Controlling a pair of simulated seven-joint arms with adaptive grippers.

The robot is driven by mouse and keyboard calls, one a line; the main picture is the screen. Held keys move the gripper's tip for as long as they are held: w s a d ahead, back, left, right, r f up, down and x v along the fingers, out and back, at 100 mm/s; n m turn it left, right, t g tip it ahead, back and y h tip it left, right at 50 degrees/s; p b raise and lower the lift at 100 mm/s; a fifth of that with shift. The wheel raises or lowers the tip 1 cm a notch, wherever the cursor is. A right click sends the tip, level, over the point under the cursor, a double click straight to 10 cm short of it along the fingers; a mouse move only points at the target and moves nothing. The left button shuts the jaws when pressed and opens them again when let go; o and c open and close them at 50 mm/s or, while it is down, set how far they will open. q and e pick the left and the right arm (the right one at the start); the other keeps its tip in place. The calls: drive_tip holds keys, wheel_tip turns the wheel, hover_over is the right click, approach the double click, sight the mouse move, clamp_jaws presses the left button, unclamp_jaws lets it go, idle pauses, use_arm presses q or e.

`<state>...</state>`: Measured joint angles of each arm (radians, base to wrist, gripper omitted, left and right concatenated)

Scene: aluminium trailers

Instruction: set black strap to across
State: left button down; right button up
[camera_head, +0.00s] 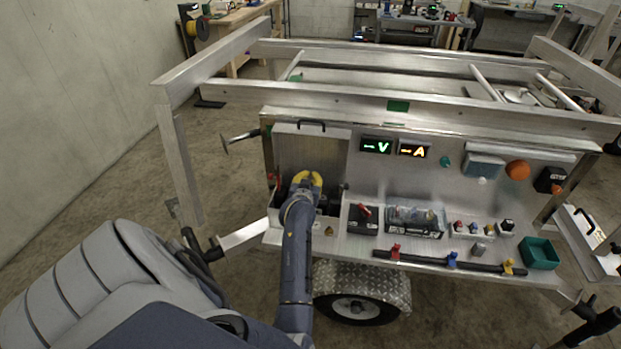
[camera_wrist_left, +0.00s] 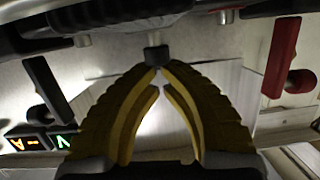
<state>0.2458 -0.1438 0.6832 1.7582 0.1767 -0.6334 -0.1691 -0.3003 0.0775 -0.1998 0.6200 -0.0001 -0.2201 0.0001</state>
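My left gripper (camera_head: 309,181) reaches down into the open-fronted box on the trailer panel (camera_head: 322,221). In the left wrist view its yellow fingers (camera_wrist_left: 160,70) converge with only a narrow gap between the tips. A small black knob (camera_wrist_left: 156,53) sits right at the tips; I cannot tell whether they grip it. A black bar, apparently the black strap (camera_wrist_left: 48,86), lies at the left of the wrist view, apart from the fingers. A similar red bar (camera_wrist_left: 282,56) lies at the right. In the head view my arm hides much of the box interior. My right gripper is not in view.
The raised box lid (camera_head: 312,150) stands behind my gripper. Green and orange displays (camera_head: 394,147) are to its right. A black tray (camera_head: 362,219), a clear bin (camera_head: 415,218) and a green bin (camera_head: 539,253) stand along the shelf. The trailer frame (camera_head: 400,107) runs above.

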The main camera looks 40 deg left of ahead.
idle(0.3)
use_arm(q)
drive_tip(key=shift+r, duration=0.1)
wheel_tip(320, 180, up, 10)
drive_tip(key=shift+f, duration=0.1)
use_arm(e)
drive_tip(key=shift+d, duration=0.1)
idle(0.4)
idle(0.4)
